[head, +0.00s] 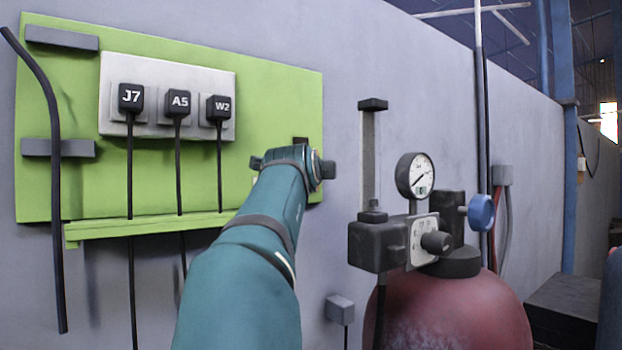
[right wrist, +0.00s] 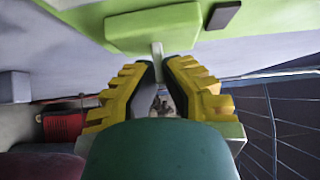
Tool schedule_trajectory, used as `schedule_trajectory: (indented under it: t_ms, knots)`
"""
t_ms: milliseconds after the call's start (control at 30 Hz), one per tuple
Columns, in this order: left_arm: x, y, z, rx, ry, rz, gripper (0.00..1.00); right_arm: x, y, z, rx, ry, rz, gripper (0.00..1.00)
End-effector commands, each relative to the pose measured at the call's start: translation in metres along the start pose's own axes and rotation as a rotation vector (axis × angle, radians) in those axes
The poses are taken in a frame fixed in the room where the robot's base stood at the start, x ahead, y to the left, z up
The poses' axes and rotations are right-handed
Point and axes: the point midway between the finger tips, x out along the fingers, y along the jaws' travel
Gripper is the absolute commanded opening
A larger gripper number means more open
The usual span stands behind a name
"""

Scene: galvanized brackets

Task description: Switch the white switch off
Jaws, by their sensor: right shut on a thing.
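In the right wrist view, a pale green box (right wrist: 150,30) sits on the green panel, with a short whitish lever (right wrist: 157,50) sticking out of it. I take this to be the white switch. My right gripper (right wrist: 158,66), with yellow ribbed fingers and dark pads, has its fingertips on either side of the lever and is shut on it. In the head view, my right arm reaches up to the panel's right edge and hides the switch and the fingers. My left gripper is in neither view.
The green panel (head: 270,100) carries a grey plate with plugs J7 (head: 131,97), A5 (head: 178,104) and W2 (head: 218,107) on hanging cables. A red cylinder (head: 455,310) with a gauge (head: 416,175) and regulator stands close to the right of my arm.

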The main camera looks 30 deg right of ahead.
Motion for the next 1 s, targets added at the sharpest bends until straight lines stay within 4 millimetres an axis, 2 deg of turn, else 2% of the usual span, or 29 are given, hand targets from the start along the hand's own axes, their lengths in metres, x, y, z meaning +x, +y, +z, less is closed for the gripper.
schedule_trajectory:
  t_ms: [100,400,1000]
  knots:
    - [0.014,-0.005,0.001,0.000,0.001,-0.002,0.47,0.000,0.009,0.000,0.063,0.002,-0.064,0.00]
    - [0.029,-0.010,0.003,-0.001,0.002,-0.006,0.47,0.002,0.013,0.001,0.195,0.002,-0.197,0.00]
    - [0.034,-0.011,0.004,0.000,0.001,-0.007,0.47,0.002,0.013,0.002,0.262,-0.001,-0.263,0.00]
